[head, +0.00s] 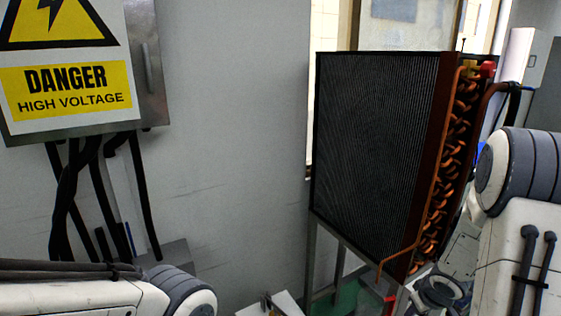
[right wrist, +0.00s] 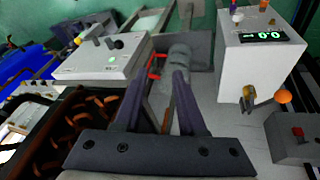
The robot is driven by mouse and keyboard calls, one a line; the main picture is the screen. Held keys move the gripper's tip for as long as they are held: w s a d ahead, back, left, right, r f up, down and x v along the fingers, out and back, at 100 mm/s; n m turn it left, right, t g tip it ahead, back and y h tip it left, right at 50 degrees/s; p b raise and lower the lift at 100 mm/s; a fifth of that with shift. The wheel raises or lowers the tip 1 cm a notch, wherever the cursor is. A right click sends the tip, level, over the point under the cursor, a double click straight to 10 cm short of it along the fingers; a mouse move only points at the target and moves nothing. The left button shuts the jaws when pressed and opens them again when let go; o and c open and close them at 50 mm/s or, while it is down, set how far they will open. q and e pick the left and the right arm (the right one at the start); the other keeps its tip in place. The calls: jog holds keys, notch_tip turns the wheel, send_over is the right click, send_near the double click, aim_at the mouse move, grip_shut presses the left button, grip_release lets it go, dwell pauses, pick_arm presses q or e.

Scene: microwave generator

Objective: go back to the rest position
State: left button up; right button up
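The task names no object, only my arms. In the right wrist view my right gripper (right wrist: 160,78) has its two dark fingers apart, with nothing held between them. Behind the fingers are a red-handled fitting and a grey cylinder. In the head view my right arm is at the right edge, beside the large radiator-like coil unit (head: 375,140); I cannot make out its fingertips there. My left arm enters low at the left edge; its gripper is not in view.
A box with a danger sign (head: 70,95) hangs on the left wall, with black cables below. The right wrist view shows the coil's copper bends (right wrist: 85,125), a white control box (right wrist: 105,58), a display unit (right wrist: 262,55) and a grey box with a red button (right wrist: 295,138).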

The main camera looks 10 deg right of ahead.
jog(key=s+a+r+n, duration=0.1)
jog(key=a+r, duration=0.4)
jog(key=a, duration=0.5)
jog(key=a+r+n, duration=0.1)
jog(key=a+r, duration=0.3)
jog(key=a, duration=0.6)
jog(key=s+a+r+n+g+y, duration=0.1)
jog(key=s+a+r+n+g, duration=0.1)
jog(key=s+a, duration=0.5)
jog(key=s+a+r+n+g+y, duration=0.1)
jog(key=s+a+r+n+g, duration=0.1)
jog(key=s+a, duration=0.6)
jog(key=s, duration=0.4)
jog(key=shift+a+r+y, duration=0.15)
jog(key=shift+r+y, duration=0.1)
jog(key=shift+y, duration=0.15)
